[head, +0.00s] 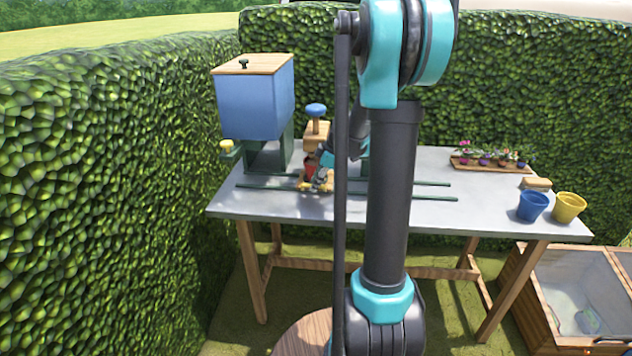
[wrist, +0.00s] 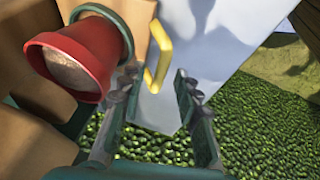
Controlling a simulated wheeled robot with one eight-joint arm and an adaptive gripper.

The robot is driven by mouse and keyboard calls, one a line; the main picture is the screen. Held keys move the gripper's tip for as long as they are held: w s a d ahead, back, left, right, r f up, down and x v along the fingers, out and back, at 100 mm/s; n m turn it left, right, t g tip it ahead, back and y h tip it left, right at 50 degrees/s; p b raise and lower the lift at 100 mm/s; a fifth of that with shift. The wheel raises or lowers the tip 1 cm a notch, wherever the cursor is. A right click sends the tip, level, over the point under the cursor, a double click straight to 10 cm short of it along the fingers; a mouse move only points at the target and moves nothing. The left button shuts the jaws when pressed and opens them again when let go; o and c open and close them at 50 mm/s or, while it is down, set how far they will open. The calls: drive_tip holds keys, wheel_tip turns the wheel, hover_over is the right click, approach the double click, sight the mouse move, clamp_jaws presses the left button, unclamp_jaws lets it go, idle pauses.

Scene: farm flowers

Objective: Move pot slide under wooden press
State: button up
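A red pot (head: 310,168) stands on the green rails (head: 420,197), near the wooden press (head: 316,136) with its blue knob (head: 316,110). In the wrist view the red pot (wrist: 105,55) shows brown contents and sits in a dark green holder. A yellow handle (wrist: 160,48) lies to its right. My gripper (wrist: 157,82) is open, with one finger on each side of the handle's near end; I cannot tell whether they touch it. In the head view my gripper (head: 321,181) is low beside the pot, and my arm partly hides the press and slide.
A blue hopper (head: 256,105) with a wooden lid stands left of the press. A flower tray (head: 490,168), a blue pot (head: 532,206) and a yellow pot (head: 569,207) are on the table's right. The grey tabletop (head: 450,218) is mostly clear there. A hedge borders the left and back.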

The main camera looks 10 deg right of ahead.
drive_tip(key=v, duration=1.2)
drive_tip(key=s+a+f+m+h, duration=0.1)
drive_tip(key=s+a+f+m, duration=0.2)
drive_tip(key=s+f+m, duration=0.4)
drive_tip(key=s+a+f+m+h, duration=0.2)
drive_tip(key=s+f+m, duration=0.5)
drive_tip(key=s, duration=1)
wheel_tip(320, 180, down, 2)
drive_tip(key=shift+s+a+f+m+t+h, duration=0.1)
drive_tip(key=shift+s+a+m+t+h, duration=0.25)
drive_tip(key=shift+a, duration=0.25)
